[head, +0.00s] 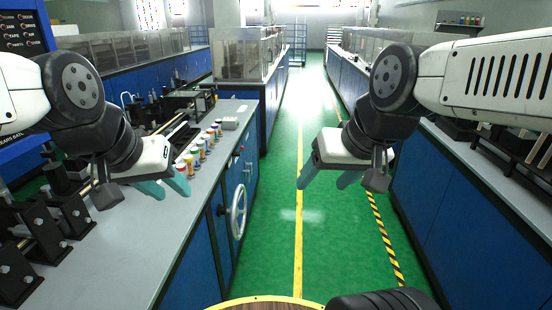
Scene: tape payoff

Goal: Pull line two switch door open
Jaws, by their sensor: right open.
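Blue cabinet doors line the aisle side of the left bench (207,185). One blue door panel (232,182) stands behind a white handwheel (238,211), and small handles show farther along. I cannot tell which panel is the line two switch door; no panel looks swung open. My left gripper (172,190), with teal fingers, is over the left bench top near a row of coloured spools; its finger gap is unclear. My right gripper (326,184) is open and empty above the green aisle, to the right of the handwheel and apart from the cabinets.
Several coloured spools (201,148) stand along the bench edge. Black brackets (62,215) and a long rail fixture are on the bench. Blue cabinets (440,200) close the right side. The green floor (315,225) between, with yellow and striped lines, is clear.

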